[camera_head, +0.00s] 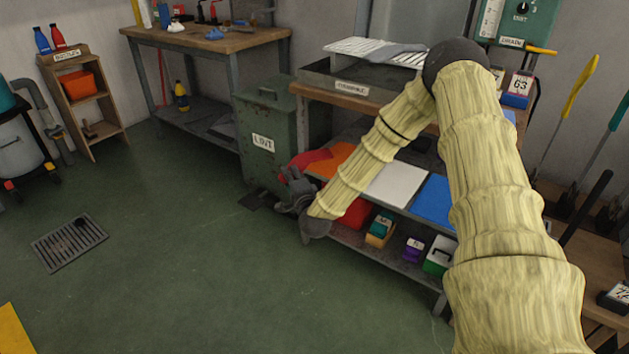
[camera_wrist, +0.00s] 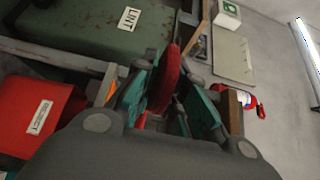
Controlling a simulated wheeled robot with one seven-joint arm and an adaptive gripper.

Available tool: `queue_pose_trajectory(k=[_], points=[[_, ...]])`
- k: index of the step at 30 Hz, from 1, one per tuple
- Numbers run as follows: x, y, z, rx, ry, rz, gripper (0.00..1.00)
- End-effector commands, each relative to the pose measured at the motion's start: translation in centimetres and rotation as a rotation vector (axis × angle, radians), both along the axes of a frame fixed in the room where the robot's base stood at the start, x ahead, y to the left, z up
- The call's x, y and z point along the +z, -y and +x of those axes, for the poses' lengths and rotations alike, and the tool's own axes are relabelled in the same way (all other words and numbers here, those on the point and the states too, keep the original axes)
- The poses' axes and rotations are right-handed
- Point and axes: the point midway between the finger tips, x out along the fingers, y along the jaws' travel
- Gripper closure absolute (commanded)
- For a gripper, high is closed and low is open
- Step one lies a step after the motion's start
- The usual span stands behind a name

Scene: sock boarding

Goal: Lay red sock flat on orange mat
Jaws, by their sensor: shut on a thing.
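The red sock (camera_head: 309,160) is at the left end of the shelf unit, next to the orange mat (camera_head: 340,158). My gripper (camera_head: 296,182) is in front of the shelf's left end, partly hidden by my arm. In the wrist view the red sock (camera_wrist: 168,78) stands between the two teal finger pads of my gripper (camera_wrist: 165,92), which are shut on it. A small bit of the orange mat (camera_wrist: 112,92) shows left of the fingers. My arm and gripper hide part of the mat, and whether the sock touches it I cannot tell.
A white mat (camera_head: 396,184) and a blue mat (camera_head: 434,202) lie to the right on the same shelf. A green LINT bin (camera_head: 262,125) stands close on the left. A red bin (camera_head: 355,213) and small boxes sit on the shelf below.

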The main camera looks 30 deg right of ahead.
Motion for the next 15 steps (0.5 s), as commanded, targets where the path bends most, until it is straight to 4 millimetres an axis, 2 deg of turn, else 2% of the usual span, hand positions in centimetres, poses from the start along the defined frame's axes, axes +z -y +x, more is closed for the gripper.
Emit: queue_pose_trajectory(k=[1, 9, 15], points=[[-1.0, 1.5, 0.4, -0.018, 0.005, 0.000, 1.00], [-1.6, 7.6, 1.5, -0.092, 0.002, 0.006, 1.00], [-1.4, 9.7, 1.6, -0.117, 0.000, 0.008, 1.00]])
